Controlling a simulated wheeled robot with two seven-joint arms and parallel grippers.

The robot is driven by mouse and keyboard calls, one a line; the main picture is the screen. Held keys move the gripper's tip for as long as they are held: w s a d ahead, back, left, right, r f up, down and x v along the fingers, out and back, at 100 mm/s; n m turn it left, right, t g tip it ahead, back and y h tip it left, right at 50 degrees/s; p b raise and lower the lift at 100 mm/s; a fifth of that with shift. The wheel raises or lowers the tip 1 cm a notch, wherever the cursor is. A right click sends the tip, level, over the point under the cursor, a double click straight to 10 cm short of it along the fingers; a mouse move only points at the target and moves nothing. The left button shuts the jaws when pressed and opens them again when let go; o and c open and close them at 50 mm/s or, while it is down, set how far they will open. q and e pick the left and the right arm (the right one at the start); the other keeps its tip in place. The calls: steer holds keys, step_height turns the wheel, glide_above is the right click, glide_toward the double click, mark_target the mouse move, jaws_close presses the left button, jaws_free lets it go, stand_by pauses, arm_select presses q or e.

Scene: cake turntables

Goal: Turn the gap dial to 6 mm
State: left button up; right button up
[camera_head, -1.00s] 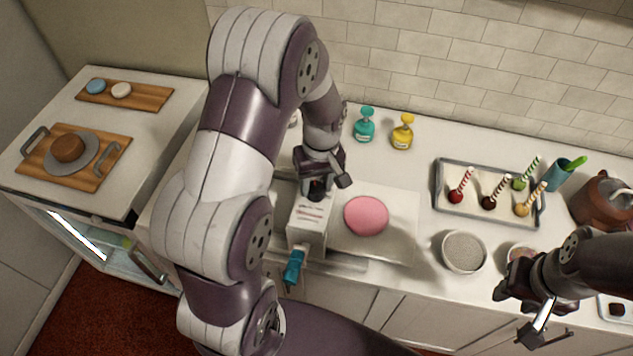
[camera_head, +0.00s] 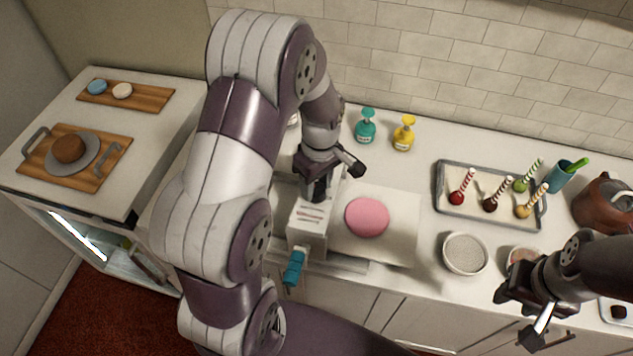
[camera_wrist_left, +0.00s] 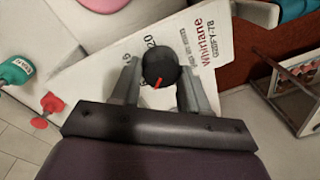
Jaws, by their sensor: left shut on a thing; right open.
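The white machine (camera_head: 308,222) stands on the counter, with red lettering on its top and a teal handle (camera_head: 294,267) at its front. The dark round gap dial (camera_wrist_left: 161,68) with a red pointer line shows in the left wrist view, on the machine's white top (camera_wrist_left: 140,50). My left gripper (camera_wrist_left: 160,85) is shut on the dial, one finger on each side. In the head view my left gripper (camera_head: 316,190) comes down over the machine's back end and hides the dial. Part of the printed scale is covered. My right gripper (camera_head: 520,315) is open and empty near the counter's front right edge.
A pink disc (camera_head: 367,217) lies on a pale sheet beside the machine. Teal (camera_head: 365,128) and yellow (camera_head: 403,135) bottles stand behind. A tray (camera_head: 447,205) of cake pops and a round sieve-like bowl (camera_head: 465,253) are to the right.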

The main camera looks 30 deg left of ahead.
mark_target(318, 185)
arm_select(q)
steer(key=shift+w+r, duration=0.1)
steer(key=o, duration=1.1)
steer(key=shift+a, duration=0.1)
steer(key=shift+c, duration=0.2)
steer(key=r, duration=0.2)
steer(key=r+b, duration=0.1)
steer(key=r, duration=0.1)
steer(key=r+b, duration=0.1)
steer(key=shift+w+r, duration=0.25)
steer(key=shift+r, duration=0.15)
step_height(318, 185, up, 7)
steer(key=p, duration=0.3)
steer(key=shift+w+p, duration=0.15)
steer(key=shift+p, duration=0.2)
steer(key=shift+f, duration=0.15)
